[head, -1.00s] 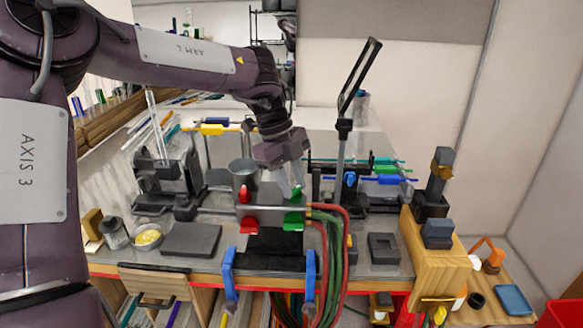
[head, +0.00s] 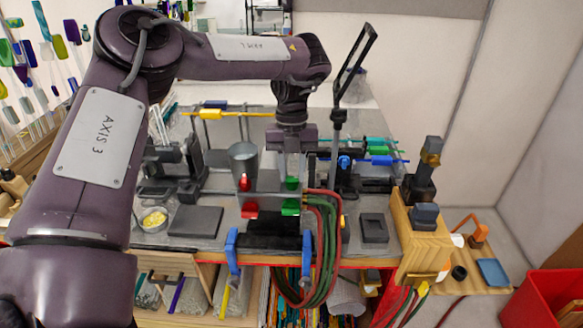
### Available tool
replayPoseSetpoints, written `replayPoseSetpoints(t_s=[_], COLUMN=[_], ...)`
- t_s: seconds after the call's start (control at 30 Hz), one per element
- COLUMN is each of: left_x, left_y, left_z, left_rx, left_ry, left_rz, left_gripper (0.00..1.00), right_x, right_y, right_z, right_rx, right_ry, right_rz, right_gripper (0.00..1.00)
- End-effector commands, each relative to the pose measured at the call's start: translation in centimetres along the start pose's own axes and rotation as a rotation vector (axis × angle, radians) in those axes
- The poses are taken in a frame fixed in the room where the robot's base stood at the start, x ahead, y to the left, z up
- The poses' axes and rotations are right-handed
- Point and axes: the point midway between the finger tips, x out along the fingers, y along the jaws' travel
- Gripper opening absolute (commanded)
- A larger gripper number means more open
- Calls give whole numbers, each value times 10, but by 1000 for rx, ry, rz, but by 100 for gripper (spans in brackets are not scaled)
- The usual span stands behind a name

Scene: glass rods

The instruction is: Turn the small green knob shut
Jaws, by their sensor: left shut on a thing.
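The small green knob (head: 291,183) sits on top of the grey valve block at the bench's front, above a larger green knob (head: 290,207) on the block's front. My left gripper (head: 292,176) points straight down from above. Its pale fingers are shut on the small green knob, partly hiding its upper part. The knob's exact turn angle is too small to tell. My right gripper is not in view.
A small red knob (head: 244,184) and a larger red one (head: 250,209) are just left. Red and green hoses (head: 325,235) hang at the right. A black-framed shield (head: 355,65) rises behind on a post.

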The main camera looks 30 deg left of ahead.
Motion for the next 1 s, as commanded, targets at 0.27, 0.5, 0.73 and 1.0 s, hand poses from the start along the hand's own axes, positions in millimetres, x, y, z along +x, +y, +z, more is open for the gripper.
replayPoseSetpoints(t_s=[0.27,0.5,0.73,1.0], left_x=[-1,-1,-1,0], left_y=[-1,-1,-1,-1], left_z=[1,1,1,0], left_rx=[54,60,60,59], left_ry=[-4,-4,-4,-2], left_rz=[19,21,21,22], left_gripper=[4,4,35,49], right_x=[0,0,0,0], right_y=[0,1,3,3], right_z=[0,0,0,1], right_rx=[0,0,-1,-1], right_ry=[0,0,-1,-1], right_rz=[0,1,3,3], right_gripper=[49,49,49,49])
